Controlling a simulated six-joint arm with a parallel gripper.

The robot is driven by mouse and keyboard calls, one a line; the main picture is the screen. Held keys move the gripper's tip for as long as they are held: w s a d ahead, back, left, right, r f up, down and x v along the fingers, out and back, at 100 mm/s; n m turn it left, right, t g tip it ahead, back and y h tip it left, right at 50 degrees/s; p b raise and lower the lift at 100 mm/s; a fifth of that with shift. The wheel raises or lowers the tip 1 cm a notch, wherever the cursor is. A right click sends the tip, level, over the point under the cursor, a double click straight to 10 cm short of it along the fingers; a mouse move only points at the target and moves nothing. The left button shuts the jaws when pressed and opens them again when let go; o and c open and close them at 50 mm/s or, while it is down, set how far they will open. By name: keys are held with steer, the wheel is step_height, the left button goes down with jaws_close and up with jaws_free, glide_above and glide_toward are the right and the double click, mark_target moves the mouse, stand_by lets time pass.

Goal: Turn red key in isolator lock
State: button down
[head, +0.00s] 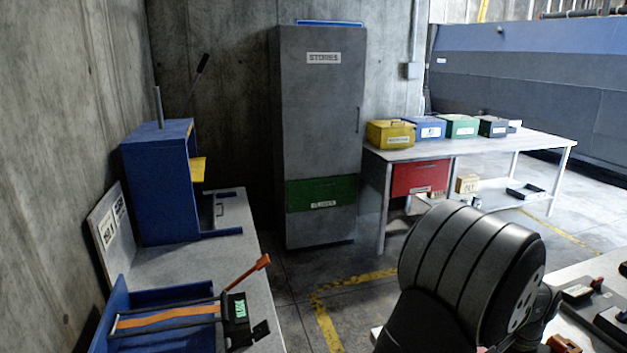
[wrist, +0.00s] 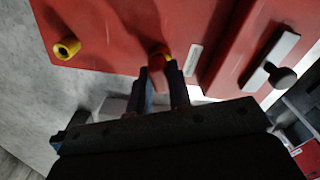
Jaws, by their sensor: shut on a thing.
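In the wrist view my gripper (wrist: 157,67) has its two dark fingers at the face of a red panel (wrist: 110,30). In the head view my own arm hides the fingertips and the key.
A yellow knob (wrist: 67,49) stands out from the panel's left side. A grey bar with a dark round knob (wrist: 282,76) is at the right. In the head view, a grey STORES cabinet (head: 318,130) stands behind, a bench (head: 190,265) is at left, and a table with coloured boxes (head: 480,145) is beyond.

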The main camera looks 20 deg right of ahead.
steer(key=shift+a+f+m, duration=0.1)
steer(key=shift+f+m, duration=0.05)
steer(key=shift+m, duration=0.35)
steer(key=shift+m, duration=1.9)
steer(key=c, duration=1.3)
jaws_free()
steer(key=shift+r, duration=3.6)
